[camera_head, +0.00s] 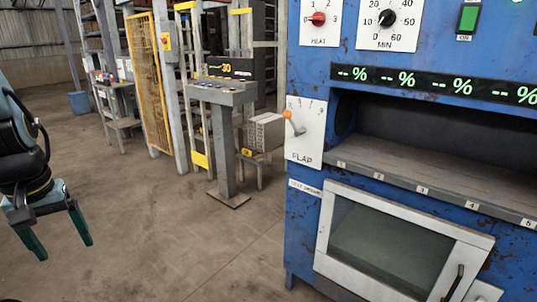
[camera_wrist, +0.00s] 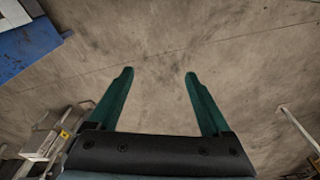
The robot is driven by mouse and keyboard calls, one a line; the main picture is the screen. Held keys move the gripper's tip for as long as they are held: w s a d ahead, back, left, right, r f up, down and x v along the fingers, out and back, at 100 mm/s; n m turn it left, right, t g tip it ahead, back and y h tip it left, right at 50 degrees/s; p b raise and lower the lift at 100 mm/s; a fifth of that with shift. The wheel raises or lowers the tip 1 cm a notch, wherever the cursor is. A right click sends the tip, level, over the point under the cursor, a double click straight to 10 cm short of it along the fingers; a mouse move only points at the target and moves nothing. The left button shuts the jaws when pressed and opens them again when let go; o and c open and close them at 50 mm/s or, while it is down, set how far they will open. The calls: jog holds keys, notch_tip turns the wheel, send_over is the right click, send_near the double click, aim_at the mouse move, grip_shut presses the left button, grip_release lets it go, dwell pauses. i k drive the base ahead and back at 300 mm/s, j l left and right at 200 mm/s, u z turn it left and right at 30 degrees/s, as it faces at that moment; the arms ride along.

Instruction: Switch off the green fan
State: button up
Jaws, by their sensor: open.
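A green rocker switch (camera_head: 468,19) with an "ON" label below it sits at the top right of the blue machine's front (camera_head: 308,230) in the head view. Its upper end is near the frame's top edge, and no fan label can be read. No fan is clearly seen. My gripper (camera_head: 64,248) hangs at the far left of the head view, well apart from the machine and pointing down. Its two green fingers are spread and empty. In the wrist view, the open fingers (camera_wrist: 158,75) have only bare floor between them.
The machine bears a red HEAT knob (camera_head: 318,19), a black MIN dial (camera_head: 387,18), an orange-tipped FLAP lever (camera_head: 288,115), a shelf (camera_head: 435,184) and a windowed door (camera_head: 385,240). A grey control stand (camera_head: 223,145) and yellow fence (camera_head: 148,80) stand behind. Floor between gripper and machine is clear.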

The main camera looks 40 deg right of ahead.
aim_at(468, 18)
jog(key=z, duration=2.65)
jog(key=k+l+u, duration=0.15)
jog(key=l, duration=0.3)
jog(key=k, duration=0.1)
